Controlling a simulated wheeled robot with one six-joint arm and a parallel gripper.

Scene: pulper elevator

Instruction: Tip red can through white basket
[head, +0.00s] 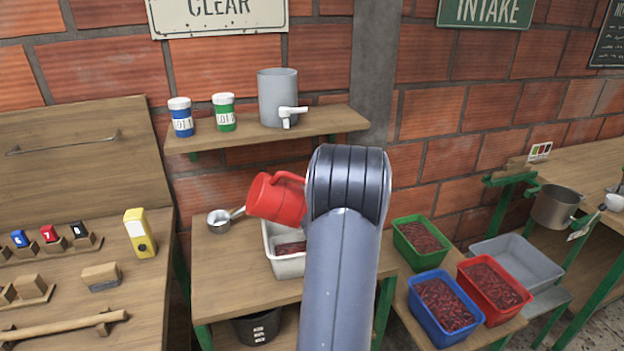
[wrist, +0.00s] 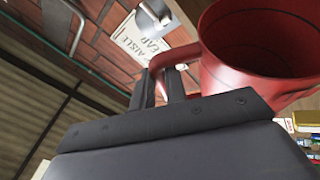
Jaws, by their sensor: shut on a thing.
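The red can (head: 276,200) hangs tilted in the air above the white basket, its handle toward my arm on the right. In the wrist view the can (wrist: 225,65) shows its open mouth large at upper right; the visible inside wall looks bare red. My gripper (wrist: 160,85) is shut on the can's handle; in the head view my arm hides it. The white basket (head: 288,267) stands on the wooden table below, with dark red cherries (head: 291,248) in it. My arm covers its right part.
Green (head: 420,240), blue (head: 443,309) and red (head: 494,288) crates of cherries and an empty grey crate (head: 516,262) stand at right. A shelf (head: 262,130) with jars and a grey urn (head: 278,97) is above.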

